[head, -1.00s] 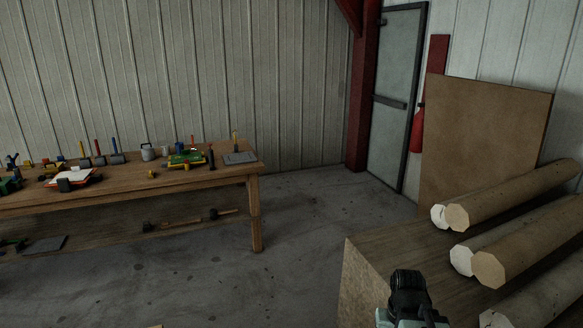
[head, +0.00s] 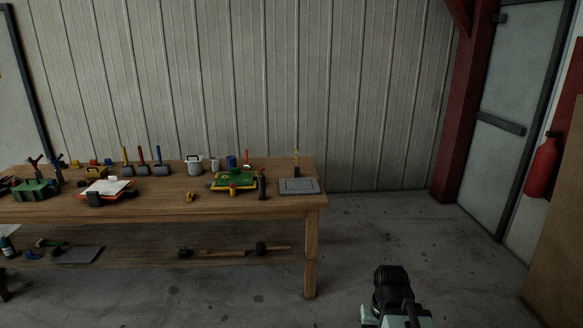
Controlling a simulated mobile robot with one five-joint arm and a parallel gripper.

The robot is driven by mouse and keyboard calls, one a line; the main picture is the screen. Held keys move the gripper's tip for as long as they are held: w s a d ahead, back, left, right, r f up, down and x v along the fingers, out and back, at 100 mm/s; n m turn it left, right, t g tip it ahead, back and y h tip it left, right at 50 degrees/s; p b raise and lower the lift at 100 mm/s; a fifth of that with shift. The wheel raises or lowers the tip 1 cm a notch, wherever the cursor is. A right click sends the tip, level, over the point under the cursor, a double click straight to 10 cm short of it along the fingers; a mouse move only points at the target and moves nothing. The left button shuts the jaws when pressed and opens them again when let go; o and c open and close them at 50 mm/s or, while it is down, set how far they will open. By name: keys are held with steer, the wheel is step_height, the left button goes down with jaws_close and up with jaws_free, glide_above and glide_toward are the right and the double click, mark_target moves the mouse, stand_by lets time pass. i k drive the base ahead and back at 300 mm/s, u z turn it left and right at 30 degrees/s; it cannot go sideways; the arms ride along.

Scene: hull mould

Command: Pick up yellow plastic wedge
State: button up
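A small yellow piece (head: 190,197) lies near the front edge of the wooden workbench (head: 150,207), left of a green and yellow tray-like item (head: 232,181). It may be the yellow plastic wedge, but it is too small to be sure of its shape. Another small yellow block (head: 76,162) is at the back left of the bench top. The dark end of my arm, with my gripper (head: 390,283), shows at the bottom right, over the floor and well apart from the bench. Its fingers cannot be made out.
Mallets (head: 142,164), a grey metal pot (head: 195,165), a dark bottle (head: 262,184) and a grey plate (head: 299,186) crowd the bench top. A lower shelf holds more tools. The floor (head: 400,240) right of the bench is clear. A brown board (head: 562,220) stands at the right edge.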

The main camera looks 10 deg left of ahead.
mark_target(191, 196)
steer(key=u, duration=0.6)
steer(key=i, duration=1.95)
steer(key=u, duration=0.75)
steer(key=i, duration=0.9)
steer(key=z, duration=0.05)
steer(key=k, duration=0.5)
steer(key=u, duration=0.05)
